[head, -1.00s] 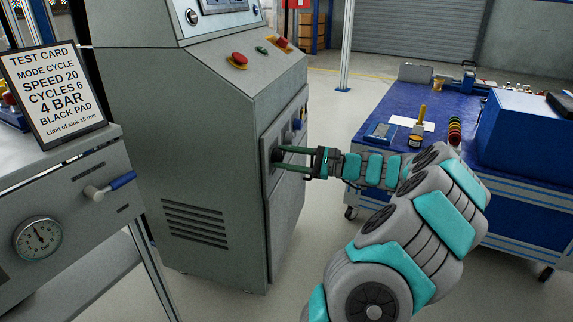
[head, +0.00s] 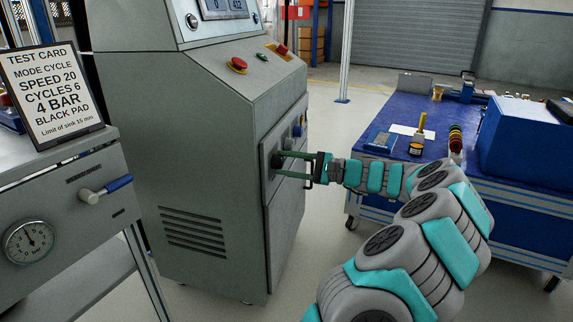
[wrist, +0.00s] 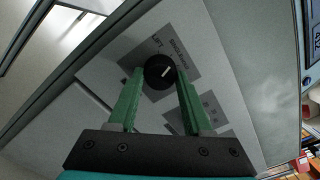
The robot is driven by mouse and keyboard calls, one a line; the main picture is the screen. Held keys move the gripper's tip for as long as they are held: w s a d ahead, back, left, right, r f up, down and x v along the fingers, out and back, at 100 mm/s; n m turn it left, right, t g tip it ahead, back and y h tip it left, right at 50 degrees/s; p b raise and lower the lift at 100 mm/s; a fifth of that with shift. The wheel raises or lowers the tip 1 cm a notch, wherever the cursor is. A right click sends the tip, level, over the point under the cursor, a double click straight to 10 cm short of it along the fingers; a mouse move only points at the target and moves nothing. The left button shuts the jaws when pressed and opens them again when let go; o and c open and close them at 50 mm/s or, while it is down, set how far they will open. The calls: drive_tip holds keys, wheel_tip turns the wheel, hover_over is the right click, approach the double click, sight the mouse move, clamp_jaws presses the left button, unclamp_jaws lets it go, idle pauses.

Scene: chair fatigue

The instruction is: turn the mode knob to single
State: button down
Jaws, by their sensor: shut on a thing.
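The black round knob (wrist: 160,71) with a white pointer mark sits on a grey label plate in the wrist view. The pointer slants toward the upper right of that picture. In the head view my gripper (head: 281,167) reaches from the right to the side panel of the grey machine (head: 200,130). The knob is mostly hidden by the fingers there.
More controls (head: 299,127) sit beside the knob on the panel. A red stop button (head: 238,65) is on the sloped top. A blue workbench (head: 390,115) with small items stands close by my arm. A test card (head: 52,95) reading "MODE CYCLE" stands at left.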

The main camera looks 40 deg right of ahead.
drive_tip(key=shift+c, duration=1.6)
unclamp_jaws()
drive_tip(key=v, duration=0.8)
drive_tip(key=shift+w, duration=0.1)
